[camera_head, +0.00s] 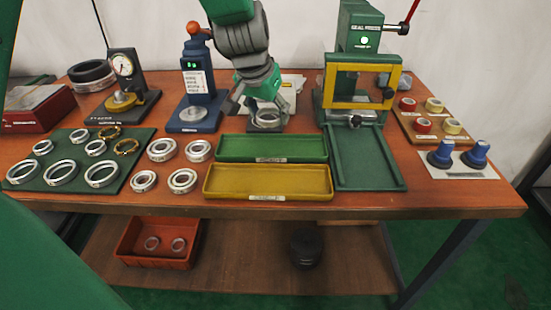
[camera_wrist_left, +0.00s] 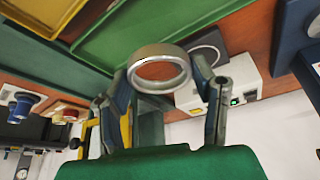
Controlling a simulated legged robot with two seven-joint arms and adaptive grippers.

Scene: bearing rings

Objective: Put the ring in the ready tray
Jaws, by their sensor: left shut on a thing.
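My left gripper (camera_head: 262,104) is above the back middle of the bench, just behind the green tray. It is shut on a silver metal ring (camera_wrist_left: 158,50), which shows between the two fingers in the left wrist view; in the head view the ring (camera_head: 268,123) is partly covered by the fingers. The green tray (camera_head: 272,148) and the yellow tray (camera_head: 268,181) lie one in front of the other, both empty. Their front labels are too small to read, so I cannot tell by name which is the ready tray. My right gripper is not in view.
Several bearings (camera_head: 182,181) lie left of the trays, beside a dark green mat (camera_head: 131,151) with rings. A blue device (camera_head: 197,92) stands left of my gripper. A green press (camera_head: 357,70) with a chute (camera_head: 368,165) stands on the right. A red bin (camera_head: 157,246) is below.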

